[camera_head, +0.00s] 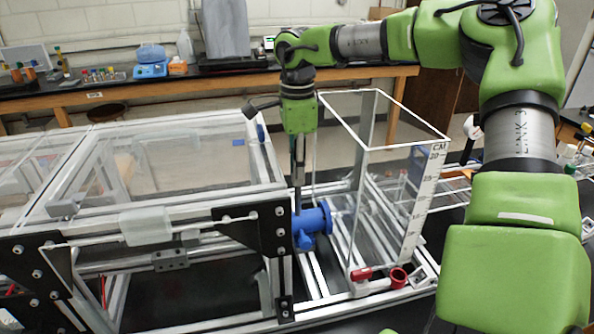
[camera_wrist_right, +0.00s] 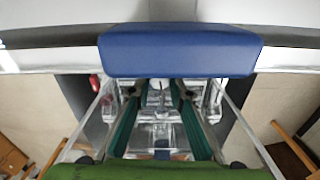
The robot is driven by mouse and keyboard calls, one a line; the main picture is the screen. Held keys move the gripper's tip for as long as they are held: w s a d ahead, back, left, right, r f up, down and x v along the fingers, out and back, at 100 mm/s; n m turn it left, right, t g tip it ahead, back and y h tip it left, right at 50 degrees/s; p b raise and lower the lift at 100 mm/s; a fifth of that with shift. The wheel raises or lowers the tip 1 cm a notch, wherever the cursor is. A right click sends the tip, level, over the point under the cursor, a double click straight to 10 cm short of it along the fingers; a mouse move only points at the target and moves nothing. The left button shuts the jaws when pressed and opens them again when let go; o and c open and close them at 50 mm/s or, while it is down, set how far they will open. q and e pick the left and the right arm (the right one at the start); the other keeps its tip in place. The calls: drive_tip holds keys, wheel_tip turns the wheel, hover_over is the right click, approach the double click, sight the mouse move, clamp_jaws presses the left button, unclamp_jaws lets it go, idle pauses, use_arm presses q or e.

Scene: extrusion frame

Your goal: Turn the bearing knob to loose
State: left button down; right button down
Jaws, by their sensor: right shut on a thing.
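The bearing knob (camera_head: 304,240) is a small blue piece on the near end of a blue cylindrical bearing housing (camera_head: 322,218), beside a black bracket plate on the metal frame. My right gripper (camera_head: 298,208) comes down vertically from above, with its narrow fingers at the blue part. In the right wrist view a blue block (camera_wrist_right: 180,52) lies across the far end of the fingers (camera_wrist_right: 158,88), which are shut on it. The exact contact is partly hidden. The knob's loose or tight setting cannot be read. My left gripper is not in view.
A clear tank (camera_head: 400,190) with a centimetre scale stands right of the bearing. A red valve (camera_head: 398,278) sits at its front. Aluminium rails and a clear-lidded channel (camera_head: 180,160) extend left. A wooden bench (camera_head: 180,88) with lab items stands behind.

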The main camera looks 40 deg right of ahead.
drive_tip(key=shift+n, duration=0.8)
drive_tip(key=c, duration=1.9)
unclamp_jaws()
drive_tip(key=shift+r, duration=0.1)
wheel_tip(320, 180, up, 12)
drive_tip(key=shift+s, duration=0.1)
